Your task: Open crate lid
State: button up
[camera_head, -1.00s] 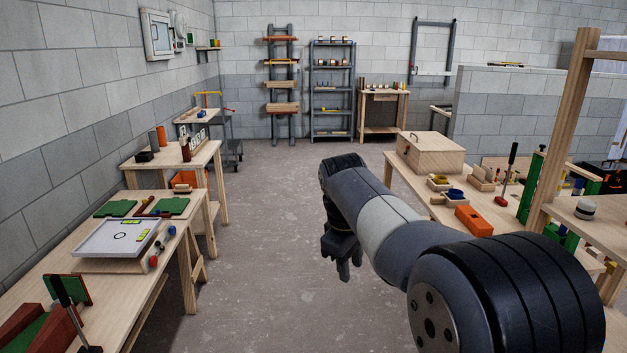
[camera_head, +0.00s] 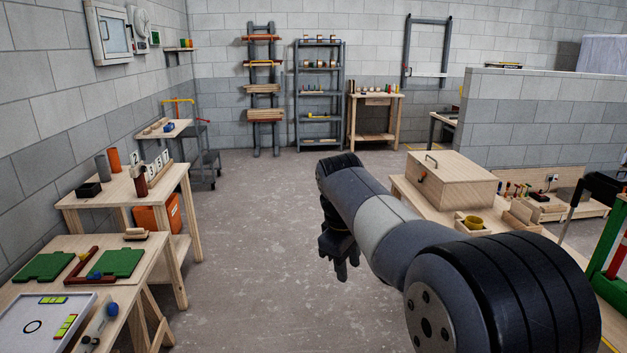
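A closed wooden crate (camera_head: 455,190) stands on the bench (camera_head: 405,190) at the right. My arm covers part of the bench in front of the crate.
A small wooden box with a yellow cup (camera_head: 473,224) sits in front of the crate. Benches with green boards (camera_head: 120,262) and a white tray (camera_head: 45,322) line the left. The concrete floor (camera_head: 260,230) between is clear. A low block wall (camera_head: 540,120) stands behind the crate.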

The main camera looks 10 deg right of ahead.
aim_at(448, 166)
jog(key=i+j+z, duration=0.15)
jog(key=i, duration=1.5)
jog(key=i+z, duration=0.35)
jog(key=i, duration=0.15)
jog(key=i+j+z, duration=0.1)
jog(key=i+z, duration=0.25)
jog(key=i, duration=0.15)
jog(key=i+j+z, duration=0.3)
jog(key=i, duration=0.2)
jog(key=i+l+z, duration=0.15)
jog(key=i+z, duration=0.2)
jog(key=i, duration=0.35)
